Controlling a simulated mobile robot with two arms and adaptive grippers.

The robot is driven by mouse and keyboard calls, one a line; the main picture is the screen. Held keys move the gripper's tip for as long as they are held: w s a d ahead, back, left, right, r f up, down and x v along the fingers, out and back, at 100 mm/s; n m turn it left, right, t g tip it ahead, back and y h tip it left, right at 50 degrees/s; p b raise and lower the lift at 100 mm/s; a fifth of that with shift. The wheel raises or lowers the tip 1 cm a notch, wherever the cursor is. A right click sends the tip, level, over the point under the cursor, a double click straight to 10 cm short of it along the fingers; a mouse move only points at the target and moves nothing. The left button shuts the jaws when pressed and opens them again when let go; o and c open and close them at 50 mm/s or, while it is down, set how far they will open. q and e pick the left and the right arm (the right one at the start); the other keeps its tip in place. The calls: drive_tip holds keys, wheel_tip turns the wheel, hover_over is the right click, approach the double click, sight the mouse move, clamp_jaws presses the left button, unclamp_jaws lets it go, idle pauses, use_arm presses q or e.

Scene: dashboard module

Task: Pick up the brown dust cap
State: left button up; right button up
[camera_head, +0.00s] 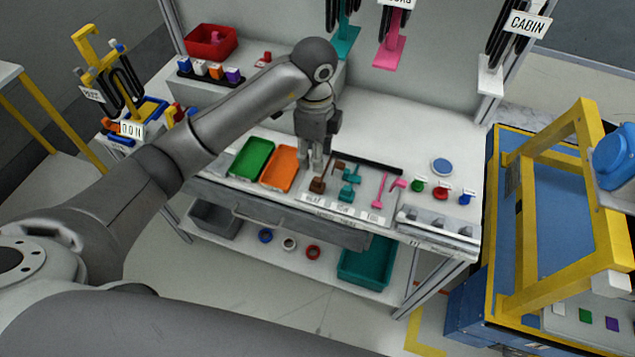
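A small brown part (317,185), which looks like the brown dust cap, lies on the light worktop at the left end of a row of coloured parts. A second brown piece (339,165) lies just behind it to the right, and I cannot tell whether the two touch. My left gripper (314,168) points down just above and behind the brown part. Its fingers look apart with nothing between them, though they are small in the view. The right gripper is not in view.
Left of the brown part are an orange tray (279,168) and a green tray (251,158). Teal parts (349,186) and pink parts (380,190) lie close on its right. A labelled strip (342,209) runs along the front. A yellow frame (590,180) stands at the right.

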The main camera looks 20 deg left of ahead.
use_arm(q)
hover_over(318, 179)
drive_tip(key=f, duration=0.3)
drive_tip(key=f+p, duration=0.1)
drive_tip(key=f, duration=0.1)
drive_tip(key=shift+s+a+f, duration=0.15)
drive_tip(key=shift+s+a, duration=0.1)
drive_tip(key=shift+a, duration=0.05)
drive_tip(key=f, duration=0.1)
drive_tip(key=f+p, duration=0.1)
drive_tip(key=f, duration=0.2)
drive_tip(key=shift+w+d+f, duration=0.15)
drive_tip(key=shift+d, duration=0.1)
drive_tip(key=shift+f, duration=0.5)
drive_tip(key=c, duration=0.8)
